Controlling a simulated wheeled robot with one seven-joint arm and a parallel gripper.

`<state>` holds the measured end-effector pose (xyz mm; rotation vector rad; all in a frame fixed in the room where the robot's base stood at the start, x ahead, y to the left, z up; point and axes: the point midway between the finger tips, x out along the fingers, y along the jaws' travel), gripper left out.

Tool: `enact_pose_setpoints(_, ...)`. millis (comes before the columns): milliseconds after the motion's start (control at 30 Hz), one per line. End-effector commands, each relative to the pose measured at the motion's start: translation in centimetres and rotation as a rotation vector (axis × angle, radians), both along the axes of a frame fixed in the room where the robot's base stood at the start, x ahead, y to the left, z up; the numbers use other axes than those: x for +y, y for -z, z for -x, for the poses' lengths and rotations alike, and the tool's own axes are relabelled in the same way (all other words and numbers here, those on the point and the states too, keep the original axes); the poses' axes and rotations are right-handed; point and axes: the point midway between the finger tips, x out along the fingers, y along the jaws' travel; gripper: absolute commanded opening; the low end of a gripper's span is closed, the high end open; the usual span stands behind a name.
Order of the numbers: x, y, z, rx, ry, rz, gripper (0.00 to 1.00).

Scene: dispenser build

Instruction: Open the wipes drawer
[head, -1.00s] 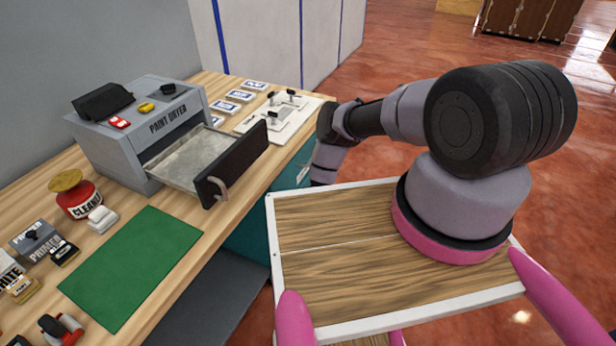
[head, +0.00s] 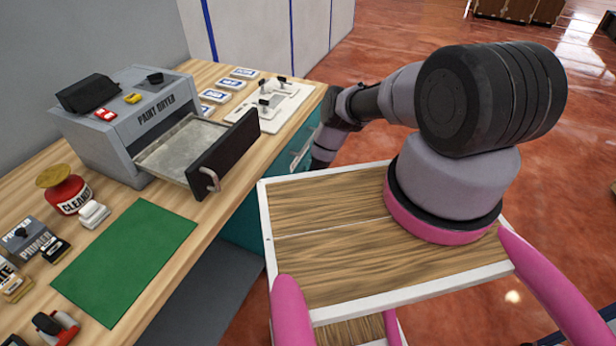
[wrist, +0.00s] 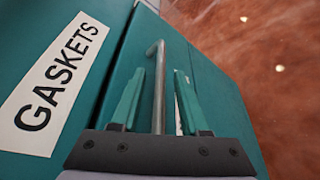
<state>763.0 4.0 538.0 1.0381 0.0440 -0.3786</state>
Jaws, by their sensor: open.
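In the wrist view, a grey metal bar handle (wrist: 159,85) stands on a teal drawer front (wrist: 222,105). A sliver of white label (wrist: 180,112) shows beside my right finger, its words hidden, so I cannot read whether this is the wipes drawer. My gripper (wrist: 157,98) is open, with one finger on each side of the handle. I cannot tell whether either finger touches it. To the left is another teal front with a white GASKETS label (wrist: 50,85). In the head view, the teal cabinet (head: 302,148) shows under the bench, and my gripper is hidden behind my arm.
The wooden bench (head: 215,212) holds a paint dryer (head: 125,125) with its tray drawer (head: 225,155) pulled out over the front edge. A green mat (head: 122,258), cleaner jar (head: 65,190) and white plate with clamps (head: 272,105) lie on it. Red floor is open at right.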

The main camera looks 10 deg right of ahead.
Motion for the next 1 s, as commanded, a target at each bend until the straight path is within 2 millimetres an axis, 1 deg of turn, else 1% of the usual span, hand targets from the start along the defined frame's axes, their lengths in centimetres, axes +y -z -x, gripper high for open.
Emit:
enact_pose_setpoints(133, 0.01, 0.0, 0.02, 0.0, 0.0, 0.0, 0.45)
enact_pose_setpoints(167, 0.01, 0.0, 0.02, 0.0, 0.0, 0.0, 0.33)
enact_pose_setpoints(200, 0.01, 0.0, 0.02, 0.0, 0.0, 0.0, 0.18)
enact_pose_setpoints(233, 0.01, -0.01, 0.03, 0.0, 0.0, 0.0, 0.07)
enact_pose_setpoints(267, 0.01, -0.01, 0.03, 0.0, 0.0, 0.0, 0.0)
enact_pose_setpoints(1000, 0.05, -0.03, 0.04, 0.0, 0.0, -0.001, 0.0)
